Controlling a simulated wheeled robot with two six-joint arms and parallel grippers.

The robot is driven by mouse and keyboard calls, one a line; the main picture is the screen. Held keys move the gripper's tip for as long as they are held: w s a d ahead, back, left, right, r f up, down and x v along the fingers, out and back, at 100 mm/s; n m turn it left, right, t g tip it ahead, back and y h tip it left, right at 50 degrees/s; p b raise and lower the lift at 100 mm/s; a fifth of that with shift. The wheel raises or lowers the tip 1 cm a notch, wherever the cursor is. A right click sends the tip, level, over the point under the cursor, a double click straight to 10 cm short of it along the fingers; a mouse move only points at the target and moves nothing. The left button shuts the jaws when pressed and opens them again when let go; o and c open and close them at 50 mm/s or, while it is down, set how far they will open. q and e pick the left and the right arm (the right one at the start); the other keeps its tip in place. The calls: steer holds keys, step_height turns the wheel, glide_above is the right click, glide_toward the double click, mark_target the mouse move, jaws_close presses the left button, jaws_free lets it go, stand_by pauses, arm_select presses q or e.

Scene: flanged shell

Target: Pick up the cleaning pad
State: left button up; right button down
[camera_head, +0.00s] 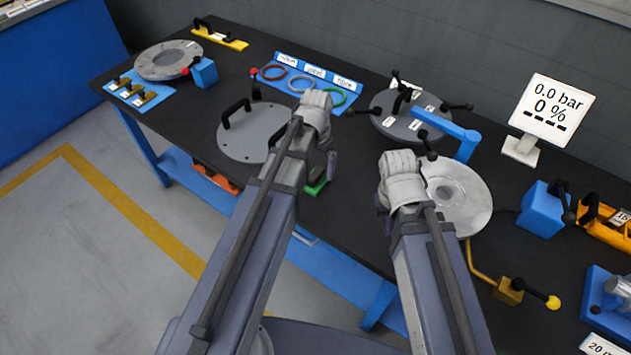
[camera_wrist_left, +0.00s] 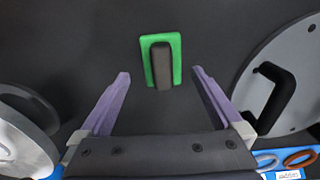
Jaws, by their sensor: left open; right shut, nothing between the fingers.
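The cleaning pad is a green block with a black grip on top (camera_wrist_left: 174,42), lying on the dark bench top. In the head view a green part of the pad (camera_head: 316,187) shows beside my left arm, which hides the rest. My left gripper (camera_wrist_left: 160,74) is open and empty, its two purple fingers pointing toward the pad, one on either side of the black grip in the picture and apart from it. In the head view my left gripper (camera_head: 328,165) hangs above the pad. My right gripper (camera_head: 388,222) is shut and empty near the silver flanged disc; its fingers are mostly hidden.
A grey round cover with black handles (camera_head: 240,142) lies left of the pad. The silver disc (camera_head: 470,200) is to the right. A handled grey lid (camera_head: 385,125) and a blue ring tray (camera_head: 345,84) lie behind. The bench's front edge is close to the pad.

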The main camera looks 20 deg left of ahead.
mark_target(315, 173)
arm_select(q)
step_height(315, 173, down, 5)
steer(key=b, duration=0.4)
steer(key=shift+w+a+b, duration=0.1)
steer(key=shift+a+b, duration=0.05)
steer(key=shift+b, duration=0.2)
arm_select(e)
step_height(315, 173, down, 5)
steer(key=shift+f, duration=0.1)
arm_select(q)
steer(key=shift+c, duration=0.2)
steer(key=c, duration=1.4)
steer(key=shift+o, duration=0.2)
steer(key=shift+r, duration=0.1)
arm_select(e)
steer(key=shift+r, duration=0.2)
